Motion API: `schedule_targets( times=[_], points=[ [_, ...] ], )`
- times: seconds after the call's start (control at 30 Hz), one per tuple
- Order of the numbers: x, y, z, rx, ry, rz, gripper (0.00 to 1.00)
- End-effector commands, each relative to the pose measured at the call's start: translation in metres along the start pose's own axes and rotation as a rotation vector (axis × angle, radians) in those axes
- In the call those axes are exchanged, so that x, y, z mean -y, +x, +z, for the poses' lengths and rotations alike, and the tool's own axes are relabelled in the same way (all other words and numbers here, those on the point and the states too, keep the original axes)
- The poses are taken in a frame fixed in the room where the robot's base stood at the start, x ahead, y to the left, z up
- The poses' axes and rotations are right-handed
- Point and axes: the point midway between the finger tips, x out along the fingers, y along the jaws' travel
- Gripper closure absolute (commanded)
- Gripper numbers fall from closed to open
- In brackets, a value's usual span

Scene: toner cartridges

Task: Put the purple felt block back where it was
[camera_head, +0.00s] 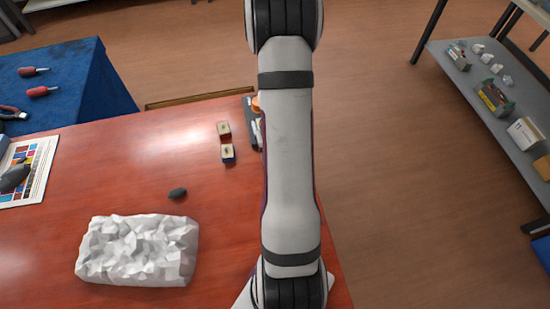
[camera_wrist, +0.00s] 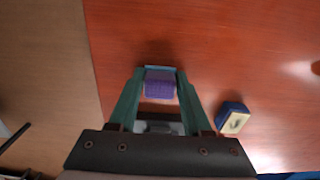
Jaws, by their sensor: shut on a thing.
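The purple felt block (camera_wrist: 160,84) is between the fingertips of my gripper (camera_wrist: 159,88) in the wrist view. My gripper is shut on it, above the red-brown wooden table (camera_wrist: 220,45). I cannot tell how high the block is above the table. In the head view my own arm hides my gripper and the purple block.
In the wrist view, a small blue block with a cream top (camera_wrist: 234,118) lies right of my gripper. In the head view, two small blocks (camera_head: 226,143), a dark lump (camera_head: 178,194) and a crumpled white object (camera_head: 140,250) rest on the table. The table's edge is left in the wrist view.

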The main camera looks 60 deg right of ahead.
Motion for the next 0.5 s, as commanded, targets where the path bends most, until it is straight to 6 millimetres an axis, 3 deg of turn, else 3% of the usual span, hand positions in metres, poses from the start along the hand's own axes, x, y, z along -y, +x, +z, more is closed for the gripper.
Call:
schedule_targets(
  times=[0.17, 0.2, 0.37, 0.5],
  points=[
    [-0.0001, 0.0018, 0.0002, 0.001, 0.0, 0.0, 1.0],
    [-0.0001, 0.0027, 0.0002, 0.001, -0.001, 0.0, 0.49],
    [-0.0002, 0.0022, 0.0002, 0.0, -0.001, 0.0, 0.21],
    [-0.0002, 0.0021, 0.0002, 0.0, -0.001, 0.0, 0.21]
  ],
)
